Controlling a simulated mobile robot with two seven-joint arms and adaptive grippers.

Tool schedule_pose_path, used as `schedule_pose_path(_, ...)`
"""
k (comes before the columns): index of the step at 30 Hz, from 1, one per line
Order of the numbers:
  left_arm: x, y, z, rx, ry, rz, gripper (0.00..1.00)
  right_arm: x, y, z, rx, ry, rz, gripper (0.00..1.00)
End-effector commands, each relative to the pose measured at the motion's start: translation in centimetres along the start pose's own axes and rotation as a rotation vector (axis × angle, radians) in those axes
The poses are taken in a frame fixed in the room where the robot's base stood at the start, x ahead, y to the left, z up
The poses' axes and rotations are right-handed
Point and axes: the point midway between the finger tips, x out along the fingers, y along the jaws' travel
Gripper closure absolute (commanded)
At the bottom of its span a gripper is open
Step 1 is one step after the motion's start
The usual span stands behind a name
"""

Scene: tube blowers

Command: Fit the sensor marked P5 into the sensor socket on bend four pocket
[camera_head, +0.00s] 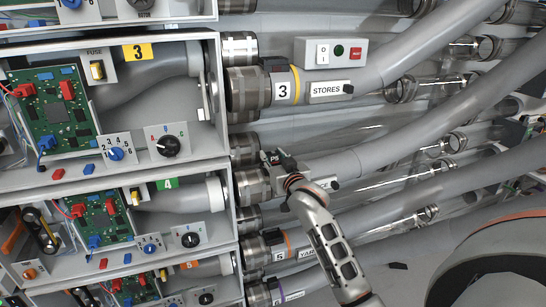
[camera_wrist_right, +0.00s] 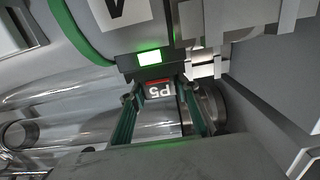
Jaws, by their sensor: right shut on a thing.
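The sensor marked P5 (camera_wrist_right: 160,91) shows in the right wrist view, its label upside down, between the fingers of my right gripper (camera_wrist_right: 158,98). In the head view the P5 sensor (camera_head: 273,158) is at the pipe of row four, beside the metal collar (camera_head: 253,186). My right gripper (camera_head: 290,180) is shut on it there. In the wrist view the sensor is against a dark block with a lit green light (camera_wrist_right: 149,58), on the pipe with a green band (camera_wrist_right: 82,30). The fingers hide how deep it sits. My left gripper is not in view.
Pipe three (camera_head: 325,85) runs above, with a dark block on it and a STORES label. A control box (camera_head: 331,52) with a red button is above that. A lower pipe (camera_head: 310,240) passes close below. Open cabinets with circuit boards (camera_head: 55,110) stand at left.

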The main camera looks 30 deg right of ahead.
Motion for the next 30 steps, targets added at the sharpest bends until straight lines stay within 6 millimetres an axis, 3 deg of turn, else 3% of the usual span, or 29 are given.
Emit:
schedule_pose_path(19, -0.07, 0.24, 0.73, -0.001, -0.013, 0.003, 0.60, 0.03, -0.01, 0.73, 0.000, -0.001, 0.000, 0.91)
schedule_pose_path(20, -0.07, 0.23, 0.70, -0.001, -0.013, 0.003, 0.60, 0.03, -0.01, 0.72, 0.000, -0.001, 0.000, 0.62)
schedule_pose_path(21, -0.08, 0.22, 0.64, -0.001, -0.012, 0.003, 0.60, 0.03, -0.01, 0.72, 0.000, -0.001, 0.000, 0.51)
schedule_pose_path(30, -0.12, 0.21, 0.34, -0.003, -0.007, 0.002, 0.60, 0.03, -0.01, 0.70, 0.000, -0.001, 0.000, 0.50)
